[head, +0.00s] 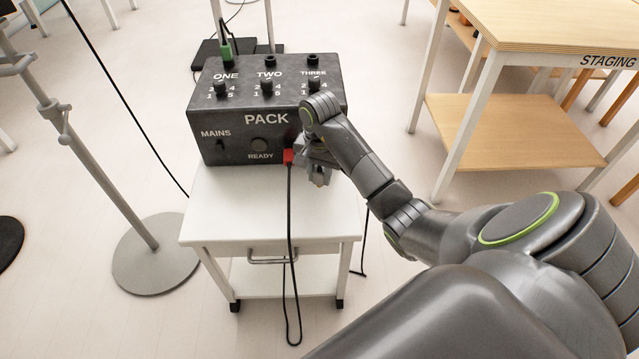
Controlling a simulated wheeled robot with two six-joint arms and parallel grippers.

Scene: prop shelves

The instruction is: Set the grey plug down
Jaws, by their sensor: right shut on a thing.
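My right gripper (313,160) is low over the right part of the white cart top, close in front of the black pack (228,146). It is shut on the grey plug (320,179), of which only a small pale-grey part shows below the jaws. The wrist hides the rest of the plug. I cannot tell whether the plug touches the cart top (235,215). A red plug (289,157) with a black cable is at the pack's front, just left of the jaws. My left gripper is out of view.
A green plug (226,49) stands in the pack's socket ONE. The red plug's cable (291,220) hangs over the cart's front edge. The cart top is clear at front left. A stand (157,267) is at left, and the staging table (545,25) at right.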

